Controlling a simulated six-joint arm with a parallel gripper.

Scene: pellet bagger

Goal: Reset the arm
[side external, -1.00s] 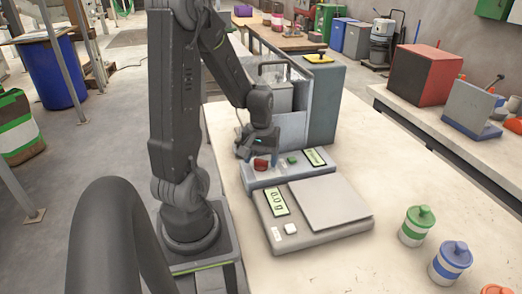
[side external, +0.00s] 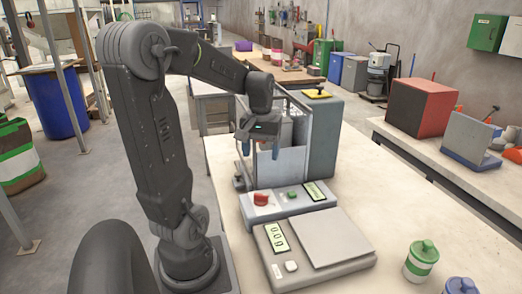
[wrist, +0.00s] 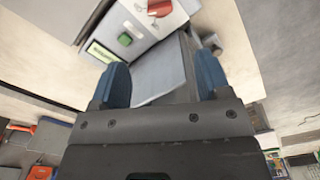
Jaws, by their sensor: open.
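My gripper (side external: 260,148) hangs in the air above the front of the bagging machine, its two blue fingertips apart with nothing between them. In the wrist view the two blue fingers (wrist: 160,84) are also spread and empty. The machine's control box (side external: 288,203) lies below my gripper, with a red knob (side external: 261,199), a green button (side external: 292,194) and a small display (side external: 315,191). The green button also shows in the wrist view (wrist: 125,39). My gripper touches none of these.
A grey scale (side external: 325,236) reading 0.0 g stands in front of the control box. A green-lidded jar (side external: 421,260) and a blue-lidded jar (side external: 459,287) stand at right. The tall grey cabinet (side external: 322,122) is close behind my gripper. The table's right side is mostly clear.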

